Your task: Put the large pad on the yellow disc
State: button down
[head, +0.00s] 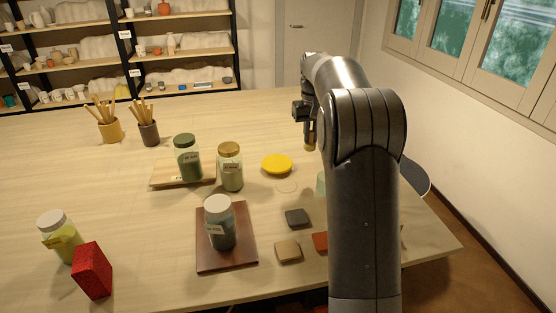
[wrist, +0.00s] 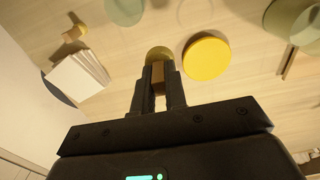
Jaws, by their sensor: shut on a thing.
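A thin ring mark (head: 287,187) lies in front of the disc. A gold-lidded jar (head: 231,170) stands left of it. Dark grey (head: 297,218) and tan (head: 288,251) squares lie nearer. White slabs (wrist: 77,80) stand left in the wrist view. The table behind the disc is clear.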

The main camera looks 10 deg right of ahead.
jog(key=w+a+f, duration=0.1)
jog(key=a+f, duration=0.1)
jog(key=a, duration=0.1)
jog(key=w+a+f, duration=0.4)
jog(key=a, duration=0.1)
jog(key=shift+w+a+f, duration=0.1)
jog(key=shift+w+a, duration=0.15)
jog(key=shift+a, duration=0.05)
jog(key=shift+f, duration=2)
jog(key=shift+f, duration=0.1)
jog(key=c, duration=1.5)
grip_release()
jog(key=shift+o, duration=0.2)
